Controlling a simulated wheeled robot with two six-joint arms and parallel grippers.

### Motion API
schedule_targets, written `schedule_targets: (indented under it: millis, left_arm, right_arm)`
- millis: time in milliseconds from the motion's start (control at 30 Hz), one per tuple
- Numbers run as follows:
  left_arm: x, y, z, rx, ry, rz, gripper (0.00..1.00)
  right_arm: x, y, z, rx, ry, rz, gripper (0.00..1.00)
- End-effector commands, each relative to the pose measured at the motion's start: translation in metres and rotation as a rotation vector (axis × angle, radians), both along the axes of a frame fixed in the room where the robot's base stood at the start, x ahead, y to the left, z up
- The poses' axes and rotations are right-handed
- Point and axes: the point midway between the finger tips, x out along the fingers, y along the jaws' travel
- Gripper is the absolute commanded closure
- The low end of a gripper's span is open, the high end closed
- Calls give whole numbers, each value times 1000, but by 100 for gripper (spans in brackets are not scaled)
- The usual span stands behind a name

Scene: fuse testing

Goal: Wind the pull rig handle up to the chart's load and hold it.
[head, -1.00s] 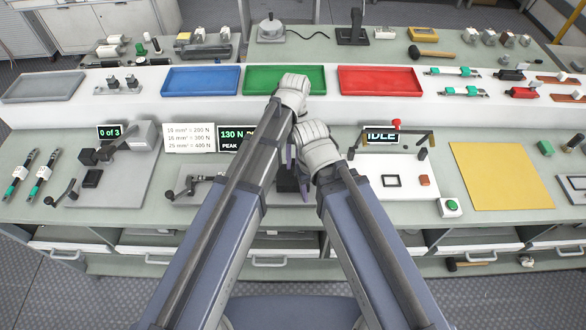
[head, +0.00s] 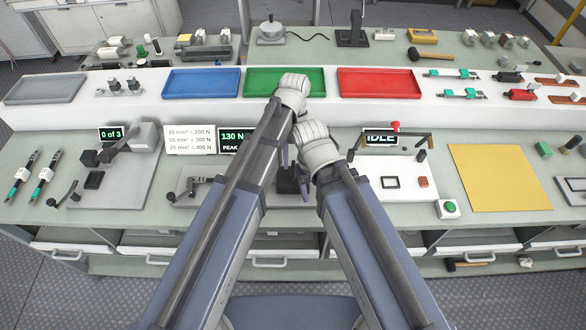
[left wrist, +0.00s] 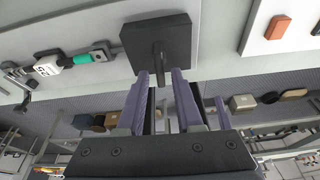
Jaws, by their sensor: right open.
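The pull rig's display (head: 232,140) reads 130 N with PEAK below. The chart (head: 190,139) lists 200 N, 300 N and 400 N for rising cable sizes. A crank handle (head: 188,188) shows at the rig's left. My left gripper (head: 287,155) is over a dark block (head: 286,184). In the left wrist view, its purple fingers (left wrist: 160,78) stand either side of a dark upright post (left wrist: 158,62) on the black block (left wrist: 157,32); I cannot tell if they touch it. My right gripper (head: 305,190) is open just beside it, lower and to the right, partly hidden by its wrist.
A cable with a green sleeve and white tag (left wrist: 62,61) lies left of the block. Right are an IDLE station (head: 380,138), a green button (head: 449,208) and a yellow mat (head: 500,178). Blue, green and red trays (head: 201,82) stand behind. My arms cover the bench middle.

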Motion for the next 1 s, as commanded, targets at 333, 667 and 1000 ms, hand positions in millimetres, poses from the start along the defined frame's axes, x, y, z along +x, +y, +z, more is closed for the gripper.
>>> schedule_targets:
  millis: [333,667,1000]
  left_arm:
    - [0,0,32,0,0,0,65]
    - [0,0,50,0,0,0,65]
    - [0,0,48,0,0,0,65]
  right_arm:
    - [0,0,31,0,0,0,39]
    - [0,0,50,0,0,0,39]
    - [0,0,48,0,0,0,39]
